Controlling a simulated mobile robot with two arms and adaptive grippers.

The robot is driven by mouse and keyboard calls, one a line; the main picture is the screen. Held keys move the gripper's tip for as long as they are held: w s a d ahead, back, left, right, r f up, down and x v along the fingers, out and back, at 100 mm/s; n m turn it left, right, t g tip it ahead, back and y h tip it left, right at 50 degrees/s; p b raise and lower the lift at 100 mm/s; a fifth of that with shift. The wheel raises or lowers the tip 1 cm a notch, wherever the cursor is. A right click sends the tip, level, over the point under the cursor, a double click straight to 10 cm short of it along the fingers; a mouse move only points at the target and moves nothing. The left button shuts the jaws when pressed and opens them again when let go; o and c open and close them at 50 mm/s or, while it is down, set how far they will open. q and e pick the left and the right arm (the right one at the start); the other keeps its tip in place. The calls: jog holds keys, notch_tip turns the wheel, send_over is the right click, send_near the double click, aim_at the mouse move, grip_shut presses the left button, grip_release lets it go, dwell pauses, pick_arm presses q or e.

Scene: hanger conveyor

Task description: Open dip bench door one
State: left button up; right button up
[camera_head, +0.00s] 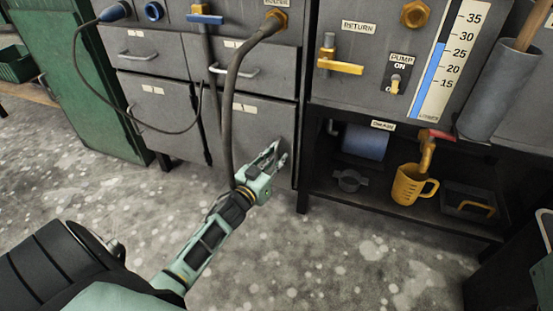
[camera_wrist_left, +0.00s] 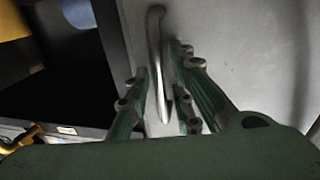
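A grey lower cabinet door (camera_head: 265,120) with a small label stands in the middle of the bench in the head view. It looks closed. My left gripper (camera_head: 279,152) is at the right side of this door. In the left wrist view, a curved metal handle (camera_wrist_left: 156,40) on the grey door face (camera_wrist_left: 235,50) runs between the two fingers of the left gripper (camera_wrist_left: 161,75). The fingers are apart, one on each side of the handle, and I cannot tell whether either touches it. The handle is mostly hidden behind the gripper in the head view. My right gripper is not in view.
Hoses (camera_head: 230,100) hang in front of the doors. To the right, an open shelf holds a yellow jug (camera_head: 408,186), a blue roll (camera_head: 364,142) and a dark tray (camera_head: 466,203). A green cabinet (camera_head: 75,75) stands at left. The speckled floor in front is clear.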

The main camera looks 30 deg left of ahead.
pick_arm(q)
grip_shut()
dwell(0.3)
